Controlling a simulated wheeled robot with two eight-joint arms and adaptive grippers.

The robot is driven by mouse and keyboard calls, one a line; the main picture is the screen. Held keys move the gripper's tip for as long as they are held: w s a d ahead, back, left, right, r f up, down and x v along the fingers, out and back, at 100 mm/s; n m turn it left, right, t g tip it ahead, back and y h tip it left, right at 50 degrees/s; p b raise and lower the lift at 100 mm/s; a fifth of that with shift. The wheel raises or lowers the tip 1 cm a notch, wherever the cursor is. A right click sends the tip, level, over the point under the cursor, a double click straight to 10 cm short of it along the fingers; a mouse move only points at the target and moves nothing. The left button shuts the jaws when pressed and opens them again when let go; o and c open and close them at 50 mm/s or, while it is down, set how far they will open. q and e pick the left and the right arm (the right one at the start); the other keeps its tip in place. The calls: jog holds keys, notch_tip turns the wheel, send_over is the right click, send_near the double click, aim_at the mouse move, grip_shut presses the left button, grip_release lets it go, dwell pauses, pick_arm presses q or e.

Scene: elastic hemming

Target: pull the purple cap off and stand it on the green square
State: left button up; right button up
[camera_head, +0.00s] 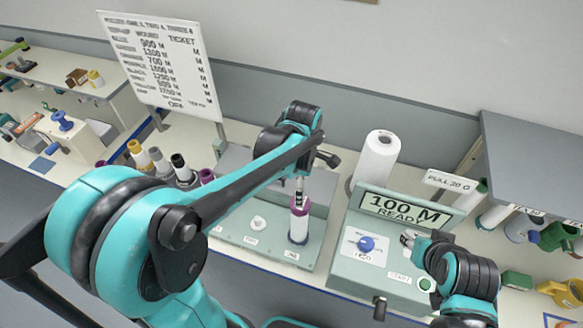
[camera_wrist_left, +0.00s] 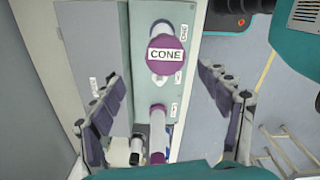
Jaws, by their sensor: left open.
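A purple cap (camera_wrist_left: 166,55) with a white CONE label tops a post in the left wrist view. In the head view a white cylinder (camera_head: 298,228) with a purple top stands upright on the pale green base (camera_head: 262,236). My left gripper (camera_head: 316,174) is over this base, close to the purple top and partly hiding it. In the left wrist view my left gripper (camera_wrist_left: 163,82) is open, its fingers spread apart with nothing between them touching. My right gripper (camera_head: 406,240) is beside the blue knob; its finger gap is too small to judge. I cannot pick out a green square.
A green box (camera_head: 345,262) with a 100 M READ sign (camera_head: 403,210) and a blue knob (camera_head: 366,243) stands right of the base. A white roll (camera_head: 376,158) is behind. Several spools (camera_head: 158,160) stand at left, near a large lettered board (camera_head: 165,62).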

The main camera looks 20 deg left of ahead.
pick_arm(q)
jog(key=shift+s+d+f, duration=0.2)
jog(key=shift+f, duration=0.2)
jog(key=shift+s+d+f, duration=0.2)
jog(key=shift+f, duration=0.4)
jog(key=shift+s+d+f, duration=0.2)
jog(key=shift+f, duration=0.35)
jog(key=f, duration=0.3)
jog(key=shift+w+a+f, duration=0.25)
jog(key=shift+w+a, duration=0.05)
jog(key=shift+w, duration=0.05)
jog(key=shift+f+b, duration=0.25)
jog(key=shift+b, duration=0.05)
jog(key=shift+s+d, duration=0.15)
jog(key=shift+s, duration=0.05)
jog(key=c, duration=1.4)
jog(key=shift+r+p, duration=1.5)
jog(key=shift+r, duration=0.65)
pick_arm(e)
jog(key=shift+s+d+r, duration=0.2)
jog(key=shift+s+r, duration=0.05)
jog(key=shift+r, duration=0.4)
jog(key=shift+s+d+r, duration=0.2)
jog(key=shift+r, duration=0.4)
